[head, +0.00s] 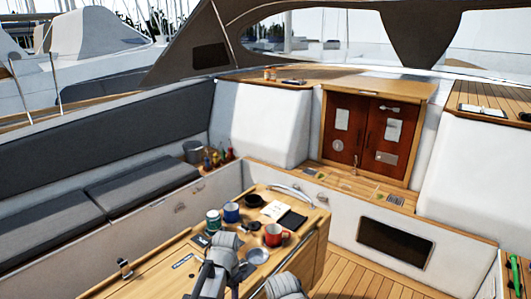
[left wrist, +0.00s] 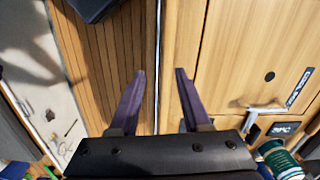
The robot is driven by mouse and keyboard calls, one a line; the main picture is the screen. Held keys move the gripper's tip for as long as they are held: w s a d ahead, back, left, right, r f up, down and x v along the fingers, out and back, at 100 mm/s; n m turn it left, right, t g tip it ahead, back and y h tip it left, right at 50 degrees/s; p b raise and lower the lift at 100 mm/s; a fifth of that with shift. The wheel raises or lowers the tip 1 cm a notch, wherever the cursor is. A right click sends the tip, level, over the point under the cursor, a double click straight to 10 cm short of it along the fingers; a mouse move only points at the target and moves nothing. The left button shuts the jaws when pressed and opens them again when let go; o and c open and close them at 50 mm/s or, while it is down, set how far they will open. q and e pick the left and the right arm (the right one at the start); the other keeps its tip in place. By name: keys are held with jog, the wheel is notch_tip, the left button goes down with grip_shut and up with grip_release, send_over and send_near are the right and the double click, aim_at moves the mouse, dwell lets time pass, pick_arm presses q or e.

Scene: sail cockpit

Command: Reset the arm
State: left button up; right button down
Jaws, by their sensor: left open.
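My left gripper (left wrist: 160,74) is open and empty in the left wrist view, its two dark fingers spread apart. Its fingers show over a plank surface and the edge of a smooth wooden panel (left wrist: 235,60). In the head view, grey arm parts of mine rise from the bottom edge in front of the cockpit table (head: 150,272). I cannot make out gripper fingers there. My right gripper is not identifiable in either view.
A red mug (head: 273,236), a blue mug (head: 231,212), a green can (head: 213,220) and a small metal pan (head: 257,256) stand on the table close to my arm parts.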

pick_arm(q)
jog(key=s+d+f+n+b, duration=0.1)
jog(key=s+d+f, duration=0.1)
jog(key=s, duration=0.5)
jog(key=s+d+f+n+b, duration=0.1)
jog(key=s+d+f+b, duration=0.1)
jog(key=s, duration=0.5)
jog(key=shift+d+f+y+b, duration=0.15)
jog(key=shift+d+y+b, duration=0.15)
jog(key=shift+d, duration=0.4)
